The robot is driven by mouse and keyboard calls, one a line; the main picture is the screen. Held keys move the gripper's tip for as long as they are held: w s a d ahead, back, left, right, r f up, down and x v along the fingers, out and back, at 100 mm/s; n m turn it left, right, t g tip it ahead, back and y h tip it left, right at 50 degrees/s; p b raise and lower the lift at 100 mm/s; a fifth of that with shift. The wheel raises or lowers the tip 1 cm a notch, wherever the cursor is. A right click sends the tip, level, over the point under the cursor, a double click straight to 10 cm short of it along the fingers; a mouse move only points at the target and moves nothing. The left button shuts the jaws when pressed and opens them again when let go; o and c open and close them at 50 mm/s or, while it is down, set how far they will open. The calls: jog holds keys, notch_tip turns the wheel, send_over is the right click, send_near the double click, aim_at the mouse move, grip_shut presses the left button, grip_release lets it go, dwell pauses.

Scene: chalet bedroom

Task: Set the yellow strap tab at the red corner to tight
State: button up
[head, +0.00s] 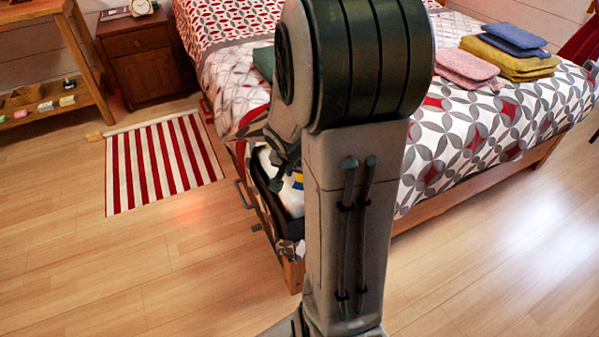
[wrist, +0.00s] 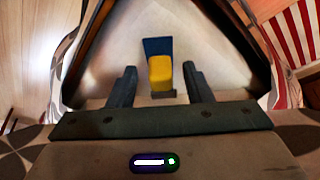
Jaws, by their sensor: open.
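The yellow strap tab (wrist: 160,74) is a small block at the near end of a short blue strip (wrist: 157,46), on a pale surface with dark edges. In the wrist view my gripper (wrist: 159,66) is open, with one finger on each side of the tab and a gap to both. I cannot tell whether the fingertips are level with the tab. I cannot make out a red corner.
The bed (head: 460,135) has a patterned cover and folded cloths (head: 510,52) on top. A red-striped rug (head: 163,165) lies left of the drawer, near a nightstand (head: 145,60). A low shelf (head: 45,100) stands at far left. The front-left floor is clear.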

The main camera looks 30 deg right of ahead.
jog(key=p+v, duration=0.5)
jog(key=v, duration=0.8)
jog(key=shift+a+r, duration=0.15)
jog(key=shift+a, duration=0.05)
jog(key=s+a+r+n+y+p, duration=0.1)
jog(key=s+a+r+n+p, duration=0.2)
jog(key=r+p, duration=0.6)
jog(key=s+a+r+n+y+p, duration=0.1)
jog(key=s+a+r+n+p, duration=0.2)
jog(key=a+r+p, duration=0.3)
jog(key=s+a+r+n+y+p, duration=0.1)
jog(key=s+a+r+n+p, duration=0.3)
jog(key=r+p, duration=0.8)
notch_tip(320, 180, up, 4)
jog(key=shift+a, duration=0.3)
jog(key=shift+c, duration=1)
jog(key=shift+a, duration=0.15)
